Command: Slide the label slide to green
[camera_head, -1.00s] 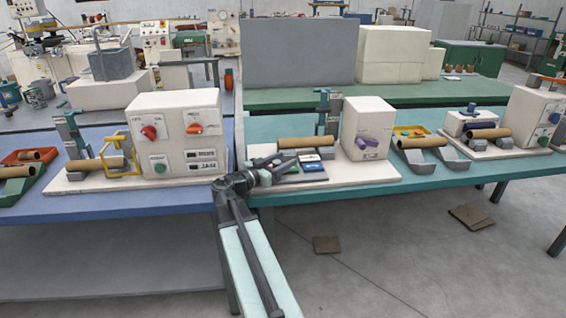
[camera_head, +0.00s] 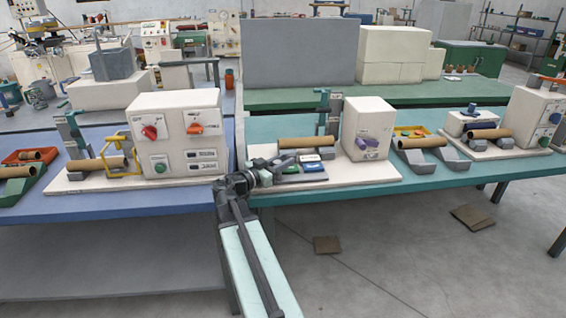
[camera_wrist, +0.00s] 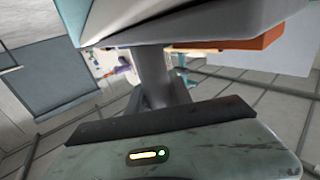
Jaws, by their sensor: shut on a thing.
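The label slide's coloured patches lie on the cream base plate (camera_head: 345,175) of the middle machine. I see a green patch (camera_head: 290,169), a white patch (camera_head: 308,158) and a blue patch (camera_head: 313,167). My gripper (camera_head: 276,168) reaches in at the left end of these patches, low over the plate's front left. In the wrist view a grey upright piece (camera_wrist: 152,75) stands between my two jaws, and they are shut on it. I take it for the slide's handle. In the head view my gripper hides most of the handle, so its exact position is unclear.
A brown tube (camera_head: 308,143) lies just behind the patches. A cream box with a purple knob (camera_head: 367,143) stands to the right. On the left, a cream control box (camera_head: 178,135) stands on the blue table. Floor in front is mostly clear, apart from a flat brown piece (camera_head: 327,244).

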